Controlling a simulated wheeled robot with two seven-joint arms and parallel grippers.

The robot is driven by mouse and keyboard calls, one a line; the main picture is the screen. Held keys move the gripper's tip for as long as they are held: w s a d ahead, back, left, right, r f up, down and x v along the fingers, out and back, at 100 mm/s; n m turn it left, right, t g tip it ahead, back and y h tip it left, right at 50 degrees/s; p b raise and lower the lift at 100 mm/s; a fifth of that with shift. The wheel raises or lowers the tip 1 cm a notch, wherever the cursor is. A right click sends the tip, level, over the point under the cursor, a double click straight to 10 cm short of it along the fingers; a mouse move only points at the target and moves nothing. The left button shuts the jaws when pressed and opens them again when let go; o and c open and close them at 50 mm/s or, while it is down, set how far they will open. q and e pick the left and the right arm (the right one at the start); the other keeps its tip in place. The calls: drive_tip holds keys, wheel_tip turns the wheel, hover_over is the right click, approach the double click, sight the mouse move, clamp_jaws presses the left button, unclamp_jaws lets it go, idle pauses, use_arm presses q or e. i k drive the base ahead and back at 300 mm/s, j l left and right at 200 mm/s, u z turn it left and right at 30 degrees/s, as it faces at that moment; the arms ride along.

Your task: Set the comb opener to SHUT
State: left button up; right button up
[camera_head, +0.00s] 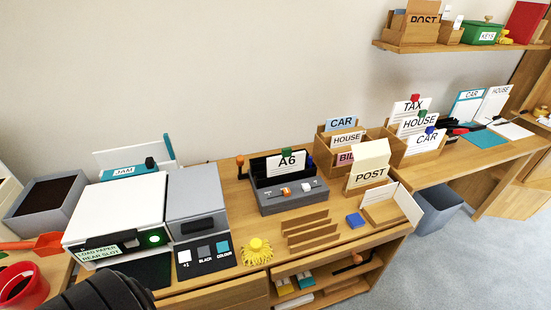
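A dark grey desktop machine (293,202), which looks like the comb binder, stands on the wooden desk near the middle. A white A6 card (287,163) with a green clip stands in its top slot. An orange-knobbed lever (240,161) rises at its left side. Its sloped front has an orange slider knob (286,192) and a pale slider knob (306,187). I cannot tell which control is the comb opener, and the marks are too small to read its setting. Neither gripper shows; a black ribbed part, probably of my arm, fills the bottom left corner.
A white and grey printer (120,215) stands left of the machine, with a yellow spiky object (257,251) in front. Card holders stand behind.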

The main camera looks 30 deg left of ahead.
sight(287, 192)
drive_tip(key=u, duration=0.95)
